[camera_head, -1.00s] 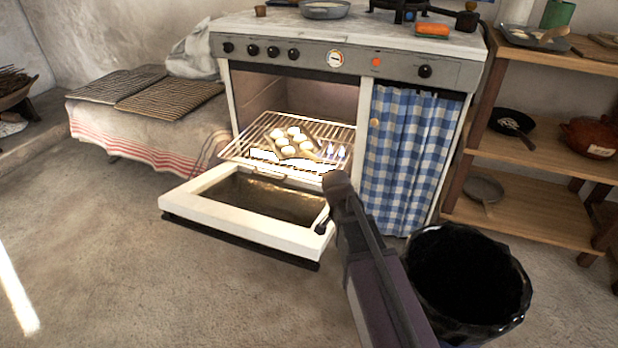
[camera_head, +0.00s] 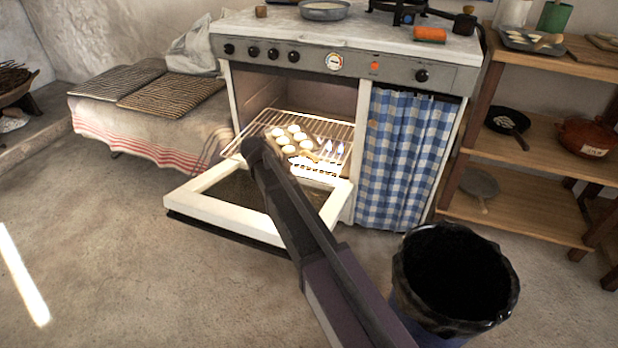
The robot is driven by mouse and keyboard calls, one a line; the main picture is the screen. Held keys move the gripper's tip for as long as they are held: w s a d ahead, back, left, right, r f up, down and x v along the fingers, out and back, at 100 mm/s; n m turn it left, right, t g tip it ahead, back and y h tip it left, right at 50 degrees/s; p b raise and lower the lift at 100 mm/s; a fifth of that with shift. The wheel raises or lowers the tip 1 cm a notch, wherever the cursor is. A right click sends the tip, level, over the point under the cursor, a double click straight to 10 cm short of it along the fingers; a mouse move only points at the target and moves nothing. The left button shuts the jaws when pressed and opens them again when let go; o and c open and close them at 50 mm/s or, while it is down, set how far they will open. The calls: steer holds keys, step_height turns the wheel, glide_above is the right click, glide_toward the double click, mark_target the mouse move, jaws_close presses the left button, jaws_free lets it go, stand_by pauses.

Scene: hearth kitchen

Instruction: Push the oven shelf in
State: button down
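The oven shelf (camera_head: 338,130) is a wire rack that sticks out of the open oven (camera_head: 292,92) over the lowered door. A small tray (camera_head: 314,157) with several pale round buns rests on it. The oven door (camera_head: 215,212) hangs open, flat and low, with a white frame and a dark pane. My dark arm reaches up from the bottom of the picture across the door. Its rounded end overlaps the shelf's front left edge in the picture; I cannot tell whether it touches. My gripper's fingers do not show; they seem hidden behind the arm.
A blue checked curtain (camera_head: 400,155) hangs right of the oven opening. A black-lined bin (camera_head: 455,280) stands at the front right. Wooden shelves (camera_head: 535,140) hold pans and a pot. A cloth-covered bench (camera_head: 140,130) with racks is at the left. The floor at front left is clear.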

mark_target(334, 141)
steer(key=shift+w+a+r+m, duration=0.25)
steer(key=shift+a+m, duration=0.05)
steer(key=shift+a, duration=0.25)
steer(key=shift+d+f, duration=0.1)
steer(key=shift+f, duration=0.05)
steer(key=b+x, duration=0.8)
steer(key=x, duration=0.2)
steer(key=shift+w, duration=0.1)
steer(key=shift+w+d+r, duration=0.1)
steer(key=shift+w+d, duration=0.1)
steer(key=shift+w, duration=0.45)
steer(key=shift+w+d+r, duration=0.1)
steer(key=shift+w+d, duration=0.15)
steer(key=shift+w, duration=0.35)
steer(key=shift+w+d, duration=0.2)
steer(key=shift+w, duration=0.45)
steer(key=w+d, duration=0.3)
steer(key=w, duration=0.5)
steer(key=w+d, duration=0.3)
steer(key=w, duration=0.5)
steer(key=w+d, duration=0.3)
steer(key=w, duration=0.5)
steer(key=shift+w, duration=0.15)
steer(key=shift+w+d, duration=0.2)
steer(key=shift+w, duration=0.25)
